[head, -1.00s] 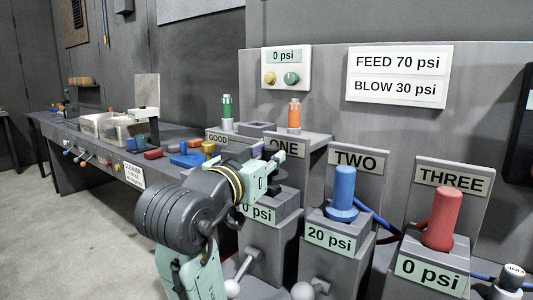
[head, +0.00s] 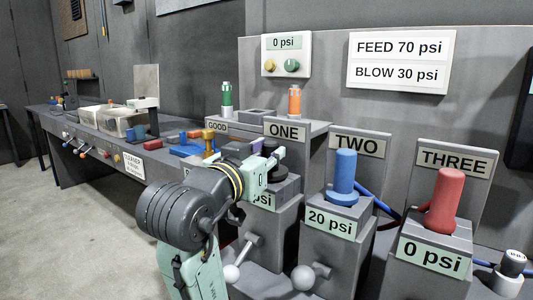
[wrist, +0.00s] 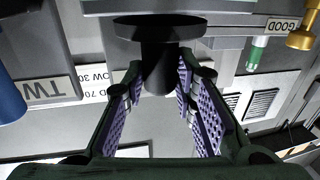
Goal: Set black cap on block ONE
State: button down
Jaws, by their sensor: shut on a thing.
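The black cap is between my gripper's fingers, with its wide disc and stem (wrist: 157,68) showing in the wrist view. My gripper (wrist: 158,88) is shut on the stem, with a purple ribbed pad on each side. In the head view my gripper (head: 268,162) is over block ONE (head: 285,215), in front of the ONE sign (head: 285,133). The dark disc of the cap (head: 277,173) shows just over the block's top. I cannot tell whether it touches the block. My gripper partly hides the cap and the block's psi label.
Block TWO with a blue cap (head: 344,172) and block THREE with a red cap (head: 445,200) stand to the right. A green-and-white piece (head: 227,97) and an orange one (head: 294,101) stand on the ledge behind. Lever balls (head: 302,279) stick out in front.

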jog(key=shift+f, duration=0.35)
jog(key=c, duration=1.2)
grip_release()
jog(key=shift+s, duration=0.1)
jog(key=v, duration=1.2)
